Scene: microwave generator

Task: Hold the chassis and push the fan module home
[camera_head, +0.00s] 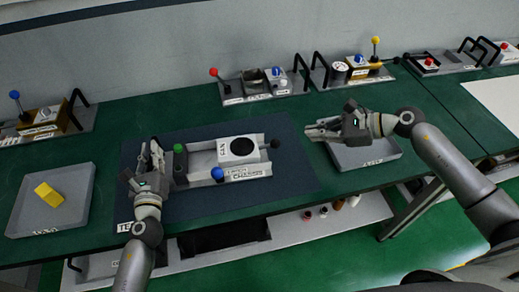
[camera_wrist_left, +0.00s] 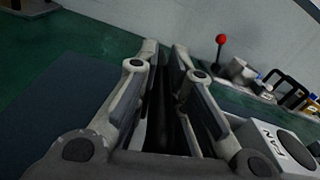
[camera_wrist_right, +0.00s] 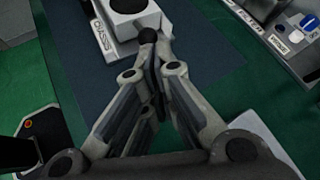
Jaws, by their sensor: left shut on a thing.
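The pale chassis (camera_head: 268,176) lies on the dark blue mat with a label on its front edge; it also shows in the right wrist view (camera_wrist_right: 102,42). The fan module (camera_head: 238,150), a light block with a black round top, sits in it; it also shows in the left wrist view (camera_wrist_left: 275,140). A black ball knob (camera_head: 275,144) is at its right. My left gripper (camera_head: 155,155) is shut on the left end of the chassis; the gripped part is mostly hidden. My right gripper (camera_head: 312,131) is shut and empty, right of the knob; in the right wrist view its tips appear close to the knob (camera_wrist_right: 148,36).
Green (camera_head: 180,147) and blue (camera_head: 217,174) knobs are on the chassis. A grey tray (camera_head: 80,215) with a yellow block (camera_head: 47,194) is at left. Another grey tray (camera_head: 375,157) lies under my right arm. Fixtures with coloured knobs line the back. The mat's (camera_head: 200,205) front is clear.

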